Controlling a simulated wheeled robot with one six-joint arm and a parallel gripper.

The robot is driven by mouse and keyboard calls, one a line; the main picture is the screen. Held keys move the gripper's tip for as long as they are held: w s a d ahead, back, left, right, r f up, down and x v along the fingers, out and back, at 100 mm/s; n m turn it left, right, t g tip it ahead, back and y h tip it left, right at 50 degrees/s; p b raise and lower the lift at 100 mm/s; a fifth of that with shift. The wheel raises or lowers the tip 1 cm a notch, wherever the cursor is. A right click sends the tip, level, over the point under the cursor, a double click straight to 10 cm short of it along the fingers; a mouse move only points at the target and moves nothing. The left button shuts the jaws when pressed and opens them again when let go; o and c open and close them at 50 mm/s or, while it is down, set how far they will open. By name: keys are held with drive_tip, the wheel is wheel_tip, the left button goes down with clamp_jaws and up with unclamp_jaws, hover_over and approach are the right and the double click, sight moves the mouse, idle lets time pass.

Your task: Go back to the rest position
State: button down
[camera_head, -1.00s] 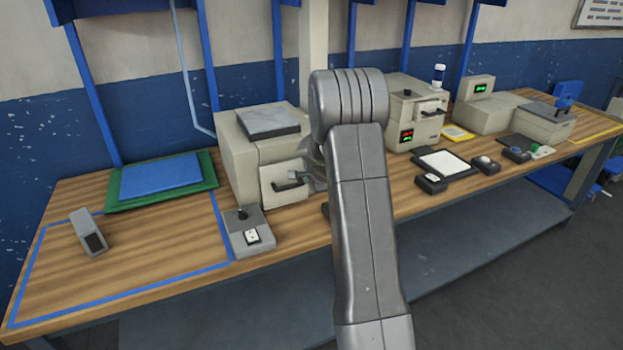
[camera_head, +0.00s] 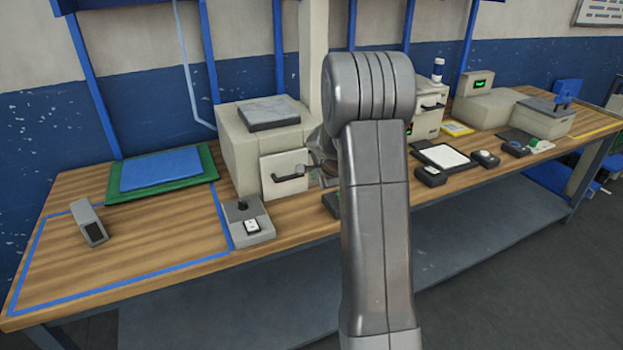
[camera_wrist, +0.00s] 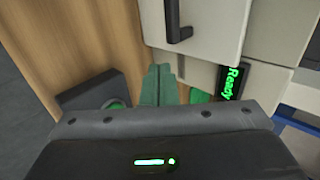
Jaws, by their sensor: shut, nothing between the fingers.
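My gripper is shut and empty in the wrist view (camera_wrist: 158,84), its two greenish fingers together. Just beyond them are a beige machine front with a black handle (camera_wrist: 178,28) and a green "Ready" display (camera_wrist: 231,82). In the head view my arm rises through the middle and mostly hides the gripper, which is near the right side of the beige machine (camera_head: 240,160). I see no contact with the handle or the machine.
A dark box with a green button (camera_wrist: 108,93) stands left of the fingers. The wooden bench (camera_head: 150,240) holds a blue pad (camera_head: 160,173), a grey control box (camera_head: 248,222), a grey block (camera_head: 88,222) and a second machine (camera_head: 430,105). The front-left bench is mostly clear.

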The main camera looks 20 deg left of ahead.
drive_tip(key=v, duration=0.7)
drive_tip(key=shift+f, duration=0.1)
drive_tip(key=w+a+r+p+x, duration=0.1)
drive_tip(key=p+x, duration=0.1)
drive_tip(key=x, duration=1)
drive_tip(key=shift+w+a+r, duration=0.2)
